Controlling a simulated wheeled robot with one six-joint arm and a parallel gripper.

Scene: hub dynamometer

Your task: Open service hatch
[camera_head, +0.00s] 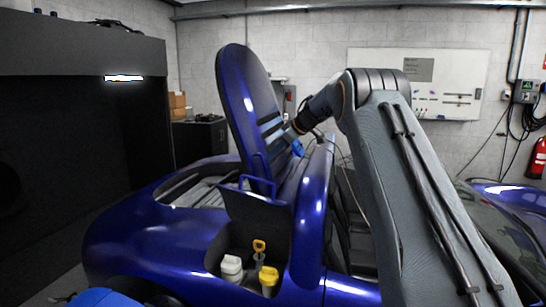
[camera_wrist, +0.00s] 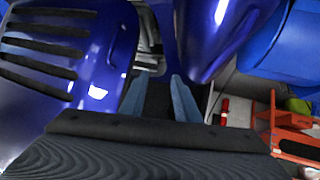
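A blue car stands in front of me. A long blue panel with dark slots (camera_head: 250,110) stands steeply raised over its body; the slots also show at the left in the wrist view (camera_wrist: 60,50). I cannot tell for sure which one is the service hatch. My gripper (camera_head: 298,148) is beside the slotted panel's right edge. In the wrist view its two blue-grey fingers (camera_wrist: 158,98) are apart, with nothing seen between them.
The car's blue bodywork (camera_head: 150,235) fills the lower left. A whiteboard (camera_head: 420,83) hangs on the back wall. A dark cabinet (camera_head: 200,140) stands behind the car. A red extinguisher (camera_head: 537,158) is at the far right. A red frame (camera_wrist: 295,130) shows in the wrist view.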

